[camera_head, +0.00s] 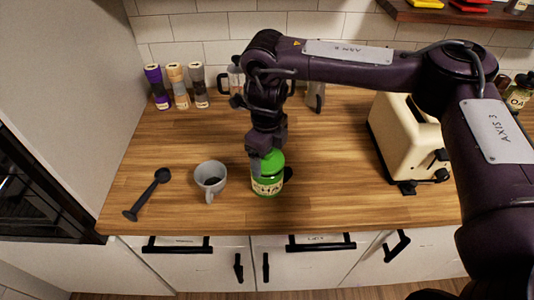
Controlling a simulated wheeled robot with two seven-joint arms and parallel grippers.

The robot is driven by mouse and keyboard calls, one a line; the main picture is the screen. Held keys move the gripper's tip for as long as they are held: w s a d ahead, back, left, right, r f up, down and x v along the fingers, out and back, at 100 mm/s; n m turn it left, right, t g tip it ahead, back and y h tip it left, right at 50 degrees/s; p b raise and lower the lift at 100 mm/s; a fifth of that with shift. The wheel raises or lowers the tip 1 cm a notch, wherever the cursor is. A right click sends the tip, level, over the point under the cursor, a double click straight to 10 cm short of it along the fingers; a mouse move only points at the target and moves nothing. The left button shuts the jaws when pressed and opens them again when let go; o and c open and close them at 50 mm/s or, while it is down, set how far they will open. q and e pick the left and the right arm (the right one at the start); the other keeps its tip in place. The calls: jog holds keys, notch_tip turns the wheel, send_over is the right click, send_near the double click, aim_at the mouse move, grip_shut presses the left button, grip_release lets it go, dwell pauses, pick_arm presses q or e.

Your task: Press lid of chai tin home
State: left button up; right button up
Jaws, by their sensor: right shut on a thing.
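The green chai tin (268,188), with a pale label, stands upright on the wooden counter near its front edge. Its bright green lid (274,161) is at the top of the tin, partly hidden by my right gripper. My right gripper (262,166) comes down from above and is shut on the lid. I cannot tell whether the lid sits flush on the tin. My left gripper is not in view.
A grey cup (210,178) stands left of the tin, with a black scoop (149,194) farther left. A cream toaster (408,142) stands to the right. Several jars (178,86) line the back left. Bare counter (335,175) lies between tin and toaster.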

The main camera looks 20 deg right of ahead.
dwell(0.9)
jog(key=o, duration=1)
jog(key=shift+r, duration=0.1)
jog(key=shift+r+p, duration=3.4)
jog(key=shift+p, duration=0.25)
grip_shut()
